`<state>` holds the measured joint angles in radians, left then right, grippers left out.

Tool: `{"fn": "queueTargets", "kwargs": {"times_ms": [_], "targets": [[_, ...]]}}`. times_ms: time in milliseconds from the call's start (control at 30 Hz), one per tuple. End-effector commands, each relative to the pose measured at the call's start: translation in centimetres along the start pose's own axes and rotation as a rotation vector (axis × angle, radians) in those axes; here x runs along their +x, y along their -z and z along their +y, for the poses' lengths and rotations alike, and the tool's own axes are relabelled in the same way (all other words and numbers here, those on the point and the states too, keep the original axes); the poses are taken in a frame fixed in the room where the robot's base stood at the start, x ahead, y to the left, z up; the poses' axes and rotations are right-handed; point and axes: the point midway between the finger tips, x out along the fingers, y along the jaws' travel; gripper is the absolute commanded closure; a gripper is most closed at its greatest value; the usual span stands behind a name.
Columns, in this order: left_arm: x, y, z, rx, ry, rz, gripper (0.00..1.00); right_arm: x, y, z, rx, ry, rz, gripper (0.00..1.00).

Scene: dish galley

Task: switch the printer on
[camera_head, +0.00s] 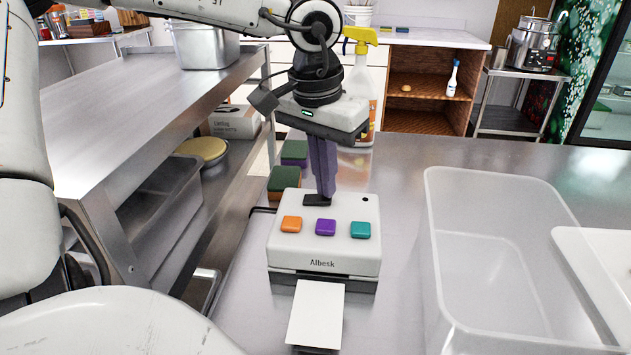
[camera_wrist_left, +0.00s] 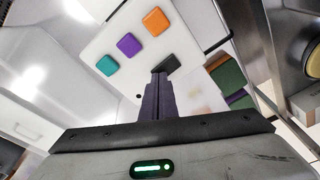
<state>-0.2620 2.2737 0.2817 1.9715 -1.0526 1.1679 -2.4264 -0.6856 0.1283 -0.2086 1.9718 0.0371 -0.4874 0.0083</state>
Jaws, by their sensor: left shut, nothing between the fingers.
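The white printer (camera_head: 345,251), marked "Albesk", stands on the steel counter with a white sheet (camera_head: 316,313) at its front. Its top has orange (camera_head: 291,224), purple (camera_head: 326,228) and teal (camera_head: 360,230) buttons. A small dark dot (camera_head: 365,199) is at its back right. A black switch (camera_head: 314,200) sits at the back edge; it also shows in the left wrist view (camera_wrist_left: 167,64). My left gripper (camera_head: 326,194) points down, shut and empty, its purple fingertips at the switch. I cannot tell whether they touch it. My right gripper is out of view.
A clear plastic bin (camera_head: 480,270) stands to the right of the printer, with a white tray (camera_head: 600,262) beyond it. Green-topped sponges (camera_head: 284,179) and a spray bottle (camera_head: 360,85) are behind the printer. A steel shelf unit (camera_head: 130,105) stands at the left.

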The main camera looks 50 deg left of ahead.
Motion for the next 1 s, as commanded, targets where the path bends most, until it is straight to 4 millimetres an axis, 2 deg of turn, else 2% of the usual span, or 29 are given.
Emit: {"fn": "queueTargets", "kwargs": {"times_ms": [567, 1000], "targets": [[0.6, -0.1, 0.0, 0.000, 0.000, -0.001, 1.00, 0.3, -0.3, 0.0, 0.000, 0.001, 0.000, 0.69], [-2.7, 0.4, 0.0, -0.001, -0.001, 0.000, 1.00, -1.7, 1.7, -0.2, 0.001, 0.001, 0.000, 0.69]]}}
